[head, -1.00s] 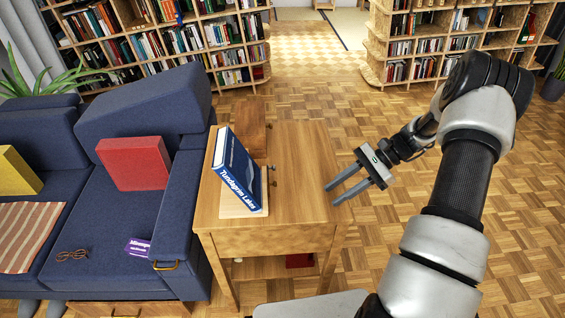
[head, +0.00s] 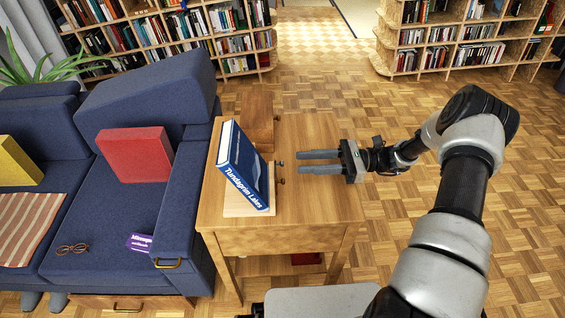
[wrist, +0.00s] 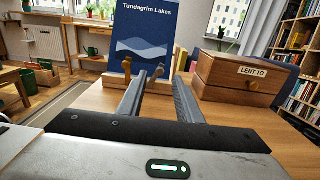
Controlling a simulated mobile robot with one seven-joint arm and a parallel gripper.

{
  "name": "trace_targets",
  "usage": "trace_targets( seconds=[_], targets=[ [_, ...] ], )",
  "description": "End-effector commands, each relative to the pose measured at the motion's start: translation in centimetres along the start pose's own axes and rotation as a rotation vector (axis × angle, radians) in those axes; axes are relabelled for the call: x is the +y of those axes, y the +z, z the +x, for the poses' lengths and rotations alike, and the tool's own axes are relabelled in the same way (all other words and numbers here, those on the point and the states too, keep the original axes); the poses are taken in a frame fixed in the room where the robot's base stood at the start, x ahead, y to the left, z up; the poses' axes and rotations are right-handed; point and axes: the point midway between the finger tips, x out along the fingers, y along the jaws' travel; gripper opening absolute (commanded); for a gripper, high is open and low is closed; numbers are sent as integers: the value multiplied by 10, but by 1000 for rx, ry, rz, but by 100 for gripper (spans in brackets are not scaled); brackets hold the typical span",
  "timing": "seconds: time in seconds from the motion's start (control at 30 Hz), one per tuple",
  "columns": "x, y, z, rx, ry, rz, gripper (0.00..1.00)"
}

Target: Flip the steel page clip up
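The blue book "Tundagrim Lakes" (head: 243,168) leans on a wooden stand (head: 236,209) on the side table. It also faces me in the wrist view (wrist: 145,28). Two small clips stick out at its foot. The steel page clip (wrist: 158,71) is the right one in the wrist view and the farther one in the head view (head: 280,163). The other clip (wrist: 127,66) looks brass. My gripper (head: 299,162) is open and empty, level above the table, pointing at the clips. In the wrist view the steel clip shows between the fingertips (wrist: 160,75), apparently just beyond them.
A wooden box labelled "LENT TO" (wrist: 240,78) stands right of the book in the wrist view, behind it in the head view (head: 257,118). The side table's (head: 325,200) right part is bare. A blue sofa (head: 125,205) stands against its left side.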

Motion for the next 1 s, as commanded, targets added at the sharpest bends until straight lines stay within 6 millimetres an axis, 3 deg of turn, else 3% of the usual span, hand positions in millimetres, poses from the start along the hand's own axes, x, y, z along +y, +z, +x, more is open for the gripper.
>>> trace_targets(
  seconds=[0.1,0.3,0.5,0.77,1.0],
  targets=[
    [1,0,27,-2,4,1,32],
    [0,0,58,0,2,-1,32],
    [0,0,72,1,1,-1,32],
    [0,0,73,1,0,-1,32],
    [0,0,73,1,0,-1,0]
  ],
)
